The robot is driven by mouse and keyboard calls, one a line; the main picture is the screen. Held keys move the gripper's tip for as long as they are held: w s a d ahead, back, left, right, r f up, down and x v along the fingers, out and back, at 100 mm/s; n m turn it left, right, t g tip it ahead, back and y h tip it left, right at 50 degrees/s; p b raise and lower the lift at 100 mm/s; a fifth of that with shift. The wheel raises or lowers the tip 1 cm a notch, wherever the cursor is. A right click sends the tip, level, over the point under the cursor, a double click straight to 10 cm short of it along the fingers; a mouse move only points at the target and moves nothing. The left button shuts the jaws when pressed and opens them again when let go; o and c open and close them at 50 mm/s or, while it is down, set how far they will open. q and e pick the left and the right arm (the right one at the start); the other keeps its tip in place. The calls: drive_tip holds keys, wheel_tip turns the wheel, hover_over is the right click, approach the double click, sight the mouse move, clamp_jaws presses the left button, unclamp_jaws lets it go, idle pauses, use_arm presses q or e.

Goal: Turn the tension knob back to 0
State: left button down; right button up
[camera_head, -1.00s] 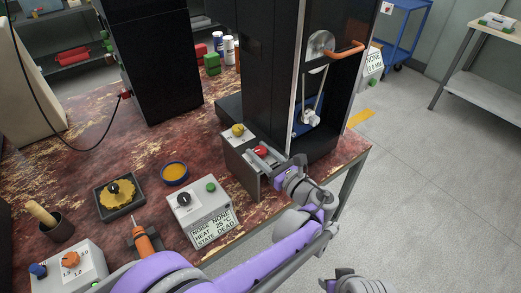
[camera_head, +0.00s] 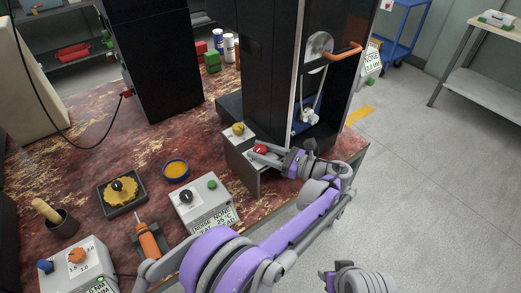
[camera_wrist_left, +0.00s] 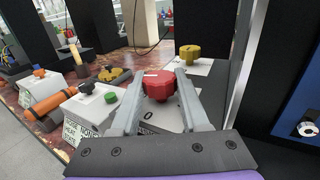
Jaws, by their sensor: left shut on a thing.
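A red knob (camera_head: 260,149) sits on the grey box (camera_head: 256,174) at the foot of the black machine. In the left wrist view the red knob (camera_wrist_left: 158,86) has a white mark on top, and a printed 0 shows on the plate in front of it. My left gripper (camera_head: 257,153) is shut on the red knob, one finger on each side. A yellow knob (camera_wrist_left: 190,52) stands just behind it, free of the gripper. Part of my right arm's end (camera_head: 345,280) shows at the bottom edge; its fingers are not clear.
The black machine (camera_head: 268,85) with an orange handle (camera_head: 343,51) rises behind the box. A grey control box (camera_head: 203,207), a blue-rimmed dish (camera_head: 176,170) and an orange-handled tool (camera_head: 149,240) lie left on the table. Open floor is on the right.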

use_arm(q)
drive_tip(key=shift+c, duration=2.1)
unclamp_jaws()
drive_tip(key=v, duration=1.1)
drive_tip(key=shift+a, duration=0.1)
